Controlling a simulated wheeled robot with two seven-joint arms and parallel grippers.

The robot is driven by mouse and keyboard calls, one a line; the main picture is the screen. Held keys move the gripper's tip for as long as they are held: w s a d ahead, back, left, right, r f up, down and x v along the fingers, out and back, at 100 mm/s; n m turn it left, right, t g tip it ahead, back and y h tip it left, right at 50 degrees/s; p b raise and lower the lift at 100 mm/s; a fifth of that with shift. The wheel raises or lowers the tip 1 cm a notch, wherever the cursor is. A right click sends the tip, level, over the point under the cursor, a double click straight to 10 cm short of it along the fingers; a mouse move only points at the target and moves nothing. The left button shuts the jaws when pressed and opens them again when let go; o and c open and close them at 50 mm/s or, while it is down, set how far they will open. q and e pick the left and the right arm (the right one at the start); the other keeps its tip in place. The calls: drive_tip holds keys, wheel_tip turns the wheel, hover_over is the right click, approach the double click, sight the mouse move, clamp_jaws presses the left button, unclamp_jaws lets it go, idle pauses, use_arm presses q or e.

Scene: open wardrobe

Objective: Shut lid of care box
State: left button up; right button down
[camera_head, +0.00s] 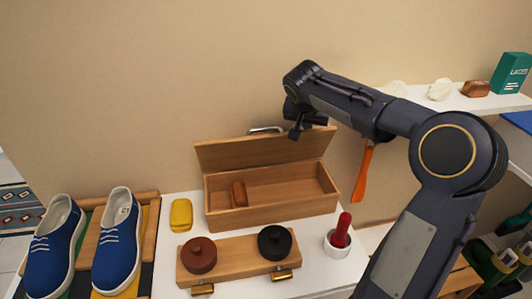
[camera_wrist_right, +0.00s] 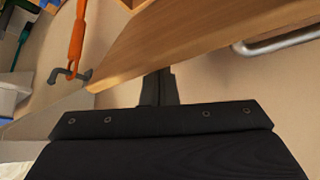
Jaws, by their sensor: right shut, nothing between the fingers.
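The wooden care box (camera_head: 273,216) stands on the white surface against the wall, with its front facing me. Its lid (camera_head: 225,154) is up, raised at the back, with a metal handle (camera_head: 266,130) on its top edge. A brown brush-like block (camera_head: 239,194) lies inside at the left. My right gripper (camera_head: 296,131) is shut and empty at the lid's upper edge, right of the handle. In the right wrist view the fingers (camera_wrist_right: 158,88) are together close to the lid's wooden panel (camera_wrist_right: 190,35); I cannot tell whether they touch. My left gripper is out of view.
A wooden stand with a brown tin (camera_head: 199,255) and a black tin (camera_head: 274,242) is in front of the box. A yellow sponge (camera_head: 181,214) lies left, blue shoes (camera_head: 118,240) farther left. A white cup (camera_head: 338,243) stands right; an orange shoehorn (camera_head: 362,173) hangs behind.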

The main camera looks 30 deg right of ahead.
sight(314, 146)
drive_tip(key=shift+f, duration=0.2)
drive_tip(key=shift+s+a+f+b, duration=0.25)
drive_tip(key=shift+s+b, duration=0.25)
drive_tip(key=shift+b, duration=0.2)
drive_tip(key=shift+s+a+f+b, duration=0.1)
drive_tip(key=shift+s+f+b, duration=0.05)
drive_tip(key=shift+s+b, duration=0.25)
drive_tip(key=shift+s, duration=0.15)
drive_tip(key=shift+s+a+f+b, duration=0.15)
drive_tip(key=shift+s+f+b, duration=0.05)
drive_tip(key=shift+s+b, duration=0.25)
drive_tip(key=shift+s+a+f+b, duration=0.15)
drive_tip(key=shift+s+f+b, duration=0.05)
drive_tip(key=shift+s+b, duration=0.25)
drive_tip(key=shift+s+a+f+b, duration=0.25)
drive_tip(key=shift+s+f+b, duration=0.25)
drive_tip(key=shift+s+b, duration=0.4)
drive_tip(key=shift+w, duration=0.1)
